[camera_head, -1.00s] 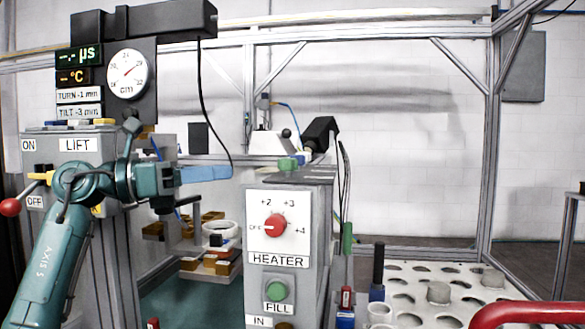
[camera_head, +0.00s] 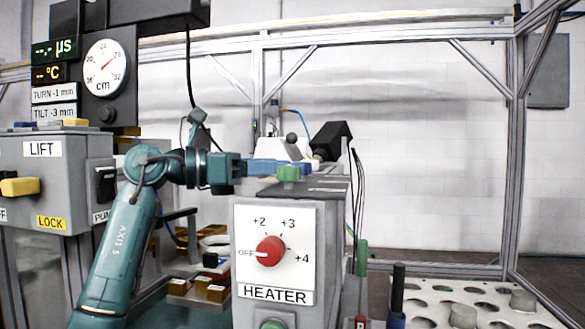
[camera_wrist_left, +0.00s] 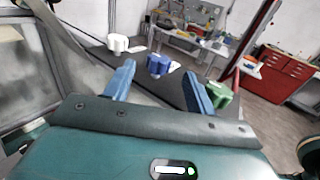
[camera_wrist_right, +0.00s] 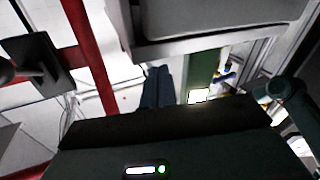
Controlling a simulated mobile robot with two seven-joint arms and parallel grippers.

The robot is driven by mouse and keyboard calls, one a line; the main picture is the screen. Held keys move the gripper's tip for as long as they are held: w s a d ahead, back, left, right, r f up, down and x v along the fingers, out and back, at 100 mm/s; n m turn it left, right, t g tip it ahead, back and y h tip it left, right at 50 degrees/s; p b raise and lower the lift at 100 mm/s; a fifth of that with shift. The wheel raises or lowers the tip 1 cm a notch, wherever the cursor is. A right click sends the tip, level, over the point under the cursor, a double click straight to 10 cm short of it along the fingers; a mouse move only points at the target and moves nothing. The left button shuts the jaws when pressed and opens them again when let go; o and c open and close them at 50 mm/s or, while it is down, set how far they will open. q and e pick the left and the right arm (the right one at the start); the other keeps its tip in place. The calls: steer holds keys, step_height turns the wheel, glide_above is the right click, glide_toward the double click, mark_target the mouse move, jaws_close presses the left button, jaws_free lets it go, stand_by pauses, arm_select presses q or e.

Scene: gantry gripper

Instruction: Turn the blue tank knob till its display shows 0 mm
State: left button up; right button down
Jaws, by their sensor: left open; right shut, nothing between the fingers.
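The blue knob (camera_wrist_left: 158,64) stands on a dark top between a white knob (camera_wrist_left: 117,42) and a green knob (camera_wrist_left: 218,93) in the left wrist view. My left gripper (camera_wrist_left: 160,75) is open, with the blue knob just beyond and between its fingertips, apparently not gripped. In the head view my left gripper (camera_head: 290,168) is over the heater box top, beside the green knob; its fingers hide the blue knob. Displays read TURN -1 mm (camera_head: 54,93) and TILT -3 mm (camera_head: 55,112); which belongs to the blue knob is unclear. My right gripper (camera_wrist_right: 157,88) is shut and empty.
The heater box (camera_head: 330,250) carries a red dial (camera_head: 270,251) at OFF. A LIFT box (camera_head: 75,175) stands at the left. A black device (camera_head: 330,140) rises behind the knobs. A white rack with holes (camera_head: 440,295) lies at lower right.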

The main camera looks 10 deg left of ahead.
arm_select(q)
steer(key=shift+x, duration=2.3)
arm_select(e)
steer(key=shift+a, duration=0.1)
arm_select(q)
steer(key=shift+c, duration=0.2)
steer(key=c, duration=0.9)
steer(key=shift+c, duration=0.2)
steer(key=shift+r, duration=0.1)
arm_select(e)
steer(key=shift+r, duration=0.1)
